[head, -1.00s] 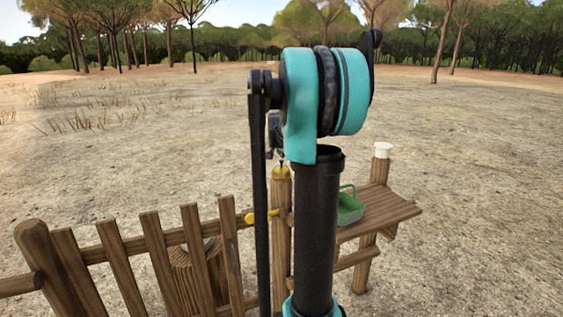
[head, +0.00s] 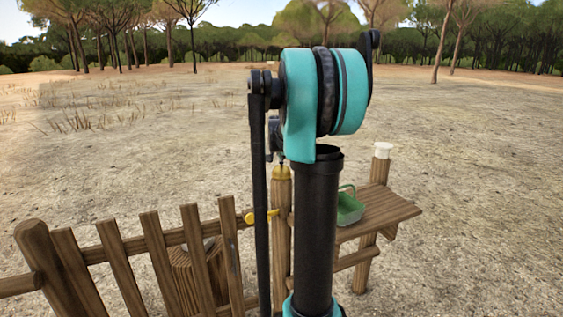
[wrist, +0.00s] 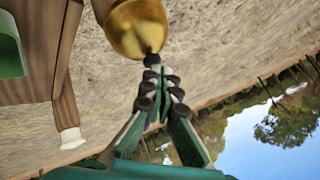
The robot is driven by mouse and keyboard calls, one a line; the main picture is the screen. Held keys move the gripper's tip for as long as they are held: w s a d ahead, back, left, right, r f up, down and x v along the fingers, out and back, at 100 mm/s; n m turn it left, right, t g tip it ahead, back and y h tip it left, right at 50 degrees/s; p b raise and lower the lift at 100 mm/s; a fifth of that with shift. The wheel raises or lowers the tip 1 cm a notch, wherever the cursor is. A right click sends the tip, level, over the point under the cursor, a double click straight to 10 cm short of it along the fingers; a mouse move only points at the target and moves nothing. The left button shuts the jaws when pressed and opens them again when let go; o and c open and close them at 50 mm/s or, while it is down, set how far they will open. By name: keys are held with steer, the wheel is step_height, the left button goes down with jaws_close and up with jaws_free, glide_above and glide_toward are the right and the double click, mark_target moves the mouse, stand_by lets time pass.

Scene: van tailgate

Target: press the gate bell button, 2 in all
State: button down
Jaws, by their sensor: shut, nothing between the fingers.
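The gate bell is a brass dome (wrist: 137,27) with a small black button (wrist: 150,58) on it. In the head view the bell (head: 281,173) sits on top of a wooden gate post (head: 281,225), partly beside my arm. My gripper (wrist: 153,68) is shut and empty, its fingertips at the black button in the wrist view. I cannot tell whether they touch it or stop just short. In the head view my gripper is just above the bell and mostly hidden by my arm.
A wooden picket gate (head: 150,250) with a yellow latch (head: 262,216) stands left of the post. At the right a wooden shelf (head: 385,212) holds a green basket (head: 349,208), beside a white-capped post (head: 382,152). Open dry ground lies behind.

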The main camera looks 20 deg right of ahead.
steer(key=shift+r, duration=0.1)
stand_by(0.3)
steer(key=shift+r, duration=0.85)
steer(key=shift+r, duration=0.15)
steer(key=shift+r, duration=2.4)
steer(key=s+a+f+n+g+y, duration=0.1)
steer(key=s+a+f+n, duration=0.3)
steer(key=s+a+f, duration=0.3)
steer(key=s+a+f+n+g+y, duration=0.1)
steer(key=s+a+f+n, duration=0.4)
steer(key=s+f, duration=0.7)
steer(key=s+a+f+n+g+y, duration=0.1)
steer(key=s+a+f+n, duration=0.3)
steer(key=s, duration=1.4)
steer(key=a+f+g, duration=0.1)
steer(key=a+f, duration=0.3)
steer(key=f, duration=0.1)
steer(key=shift+s+a+f, duration=0.15)
steer(key=shift+a+f, duration=0.1)
steer(key=shift+a, duration=0.1)
